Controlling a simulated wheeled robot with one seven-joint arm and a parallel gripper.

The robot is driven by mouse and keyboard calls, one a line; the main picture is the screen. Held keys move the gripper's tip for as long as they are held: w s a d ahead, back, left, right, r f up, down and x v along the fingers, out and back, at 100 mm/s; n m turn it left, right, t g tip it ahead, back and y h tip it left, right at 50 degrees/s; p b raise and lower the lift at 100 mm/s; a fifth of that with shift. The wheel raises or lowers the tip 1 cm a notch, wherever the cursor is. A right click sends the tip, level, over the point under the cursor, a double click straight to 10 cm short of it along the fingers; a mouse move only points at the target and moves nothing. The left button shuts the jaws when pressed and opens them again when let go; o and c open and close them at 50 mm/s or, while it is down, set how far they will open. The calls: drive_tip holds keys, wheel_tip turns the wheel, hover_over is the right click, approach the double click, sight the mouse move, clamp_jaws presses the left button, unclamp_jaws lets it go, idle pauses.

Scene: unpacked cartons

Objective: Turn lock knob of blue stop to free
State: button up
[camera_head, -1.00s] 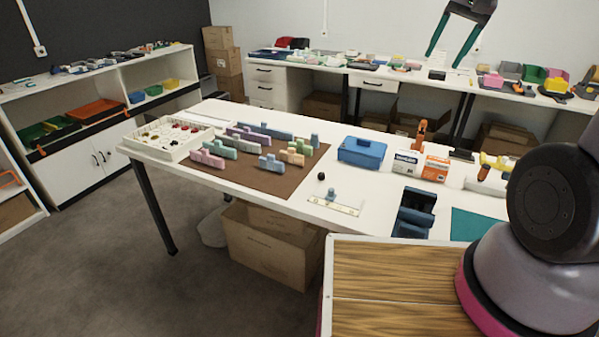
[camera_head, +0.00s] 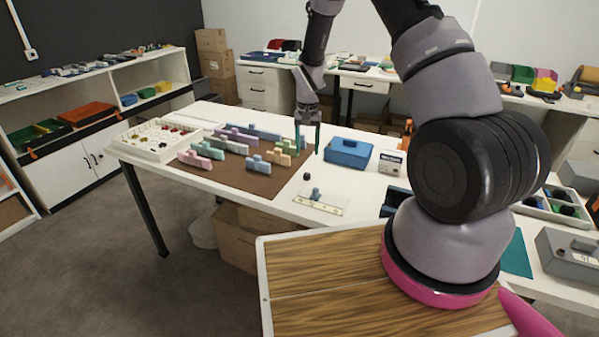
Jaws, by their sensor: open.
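A small blue stop (camera_head: 316,194) stands on a pale strip with marks (camera_head: 325,206) near the front edge of the white table. A lock knob on it is too small to make out, so I cannot tell how it is turned. My gripper (camera_head: 307,150) points down with its two green fingers apart and nothing between them. In the picture it is above and slightly left of the blue stop, apart from it, near the right edge of the brown mat (camera_head: 250,182).
A small black round piece (camera_head: 307,176) is just behind the stop. Several coloured blocks stand on the mat to the left. A blue box (camera_head: 348,152) and a white carton (camera_head: 391,162) stand behind, to the right. A wooden-topped surface (camera_head: 330,280) is in front.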

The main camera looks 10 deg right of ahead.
sight(307, 174)
wheel_tip(307, 174, down, 10)
drive_tip(key=shift+f, duration=0.1)
idle(0.4)
clamp_jaws()
